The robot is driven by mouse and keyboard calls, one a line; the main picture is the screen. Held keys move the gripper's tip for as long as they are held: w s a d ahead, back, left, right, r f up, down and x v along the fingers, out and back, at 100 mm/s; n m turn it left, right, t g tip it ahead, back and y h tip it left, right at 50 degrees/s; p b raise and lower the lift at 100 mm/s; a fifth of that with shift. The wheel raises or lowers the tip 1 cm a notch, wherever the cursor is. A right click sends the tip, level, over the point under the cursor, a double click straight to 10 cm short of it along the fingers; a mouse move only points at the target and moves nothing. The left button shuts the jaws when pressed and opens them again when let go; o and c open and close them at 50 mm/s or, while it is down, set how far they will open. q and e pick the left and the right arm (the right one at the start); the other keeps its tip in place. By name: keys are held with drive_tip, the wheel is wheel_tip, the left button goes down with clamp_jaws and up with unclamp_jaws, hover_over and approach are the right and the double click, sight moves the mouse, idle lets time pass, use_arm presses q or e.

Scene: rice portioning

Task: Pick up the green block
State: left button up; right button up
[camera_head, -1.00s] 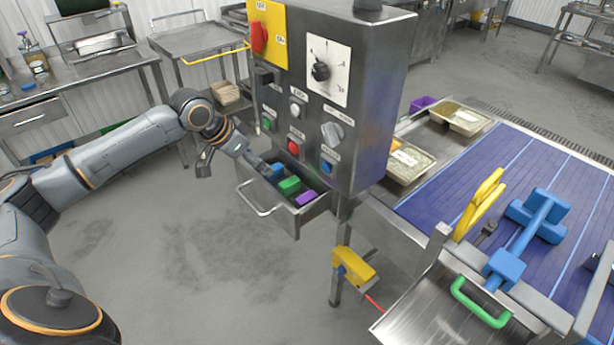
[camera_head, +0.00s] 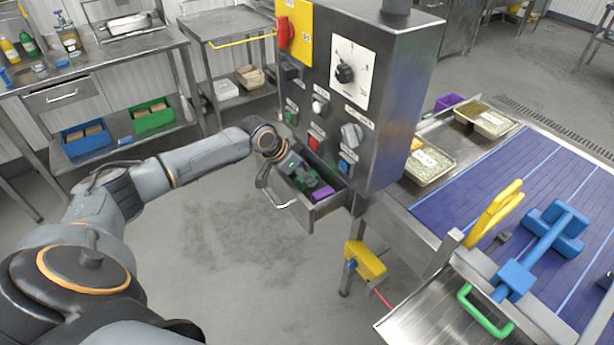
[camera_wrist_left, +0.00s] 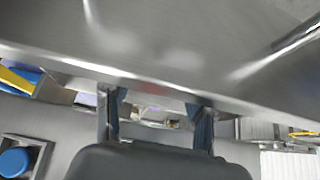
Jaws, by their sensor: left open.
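The green block (camera_head: 306,181) lies in the open metal drawer (camera_head: 329,207) under the control box in the head view, partly covered by my gripper. A purple block (camera_head: 322,193) lies beside it, to the right. My left gripper (camera_head: 297,174) reaches into the drawer at the green block; contact cannot be made out. In the left wrist view its two fingers (camera_wrist_left: 158,115) stand apart with a gap between them. The green block cannot be made out there. A blue block seen earlier in the drawer is hidden now. My right gripper is not in view.
The control box (camera_head: 385,95) with buttons and knobs stands directly over the drawer. A yellow pedal unit (camera_head: 365,260) hangs below it on the right. The blue conveyor (camera_head: 480,185) with trays lies to the right. The floor in front of the drawer is clear.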

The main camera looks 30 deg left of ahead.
use_arm(q)
drive_tip(key=shift+x, duration=1.35)
drive_tip(key=shift+r, duration=0.1)
clamp_jaws()
drive_tip(key=shift+r, duration=0.1)
